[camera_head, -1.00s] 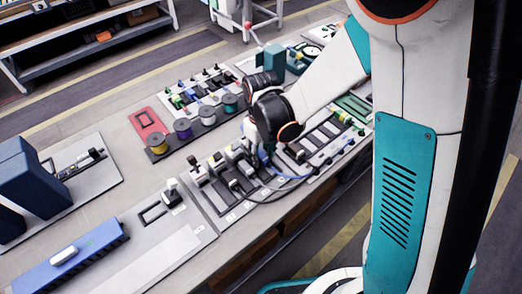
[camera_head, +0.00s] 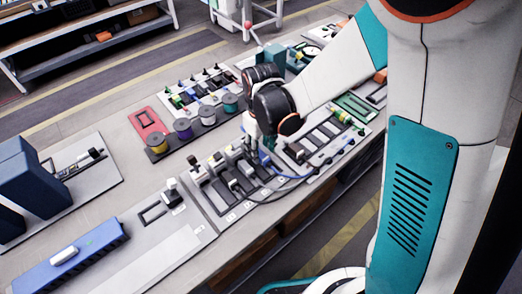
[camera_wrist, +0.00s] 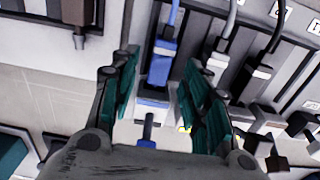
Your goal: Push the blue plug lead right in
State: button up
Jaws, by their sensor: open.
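The blue plug (camera_wrist: 161,62) shows in the wrist view with its blue lead (camera_wrist: 174,12) running up out of the picture. A pale block with a blue band (camera_wrist: 153,101) lies just below it; I cannot tell how deep the plug sits. My gripper (camera_wrist: 160,72) is open, one teal finger on each side of the plug, with gaps showing. Finger contact is not visible. In the head view my gripper (camera_head: 250,145) is over the plug board (camera_head: 215,208), beside the blue plug (camera_head: 264,158), partly hidden by my wrist.
Grey plugs with dark leads (camera_wrist: 258,75) stand close to the right of my fingers. A dark connector (camera_wrist: 78,22) is at upper left. In the head view, coloured spools (camera_head: 183,129) and a red frame (camera_head: 147,121) lie behind. Bare bench shows at left.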

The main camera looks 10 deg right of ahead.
aim_at(261, 154)
notch_tip(261, 154, up, 10)
dwell(0.4)
jog(key=shift+c, duration=0.6)
